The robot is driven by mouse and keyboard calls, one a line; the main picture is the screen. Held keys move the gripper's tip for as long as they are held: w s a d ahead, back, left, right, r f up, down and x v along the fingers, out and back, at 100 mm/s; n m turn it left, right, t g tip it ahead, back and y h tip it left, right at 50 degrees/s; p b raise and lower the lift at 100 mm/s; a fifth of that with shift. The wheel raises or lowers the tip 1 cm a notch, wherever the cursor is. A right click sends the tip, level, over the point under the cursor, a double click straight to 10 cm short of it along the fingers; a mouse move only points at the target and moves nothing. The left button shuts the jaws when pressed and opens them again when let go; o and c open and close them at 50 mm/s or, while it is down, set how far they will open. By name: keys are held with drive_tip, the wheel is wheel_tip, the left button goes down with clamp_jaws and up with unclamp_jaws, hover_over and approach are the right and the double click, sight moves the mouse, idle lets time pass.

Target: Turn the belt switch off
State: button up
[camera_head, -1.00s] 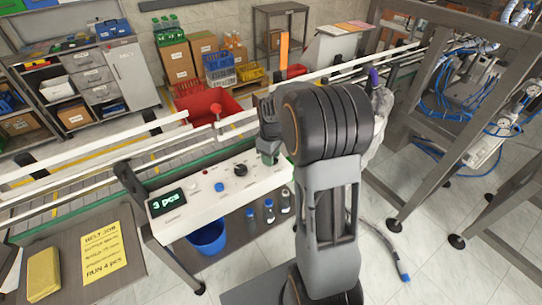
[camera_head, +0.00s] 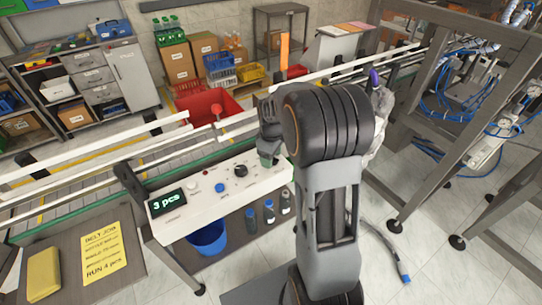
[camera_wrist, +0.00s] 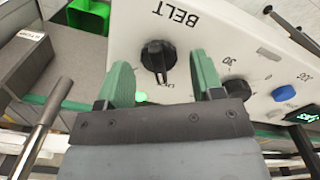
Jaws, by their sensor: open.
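The black belt switch knob (camera_wrist: 158,57) is on the white control panel (camera_wrist: 205,25) below the word BELT in the wrist view. My gripper (camera_wrist: 162,66) is open, one green finger on each side of the knob. Both fingers look apart from it; how far above the panel they are I cannot tell. In the head view my gripper (camera_head: 268,150) is at the right end of the panel (camera_head: 190,208) and hides the belt switch. A word near the lamp is partly covered.
A second black dial (camera_wrist: 237,88) and a blue button (camera_wrist: 284,94) sit close beside the right finger. The panel's display (camera_head: 167,202) reads 3 pcs. A yellow note (camera_head: 101,252) reads RUN 4 pcs. The conveyor rails (camera_head: 90,165) run behind the panel.

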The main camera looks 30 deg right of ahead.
wheel_tip(320, 180, up, 14)
idle(0.7)
drive_tip(key=shift+f, duration=0.1)
idle(0.3)
drive_tip(key=s+a+f+m+t, duration=0.2)
drive_tip(key=s+a+m, duration=0.1)
drive_tip(key=s, duration=0.5)
drive_tip(key=s+a+f+m+t, duration=0.2)
drive_tip(key=s+a+m, duration=0.2)
drive_tip(key=s+a, duration=0.2)
drive_tip(key=shift+s, duration=1.3)
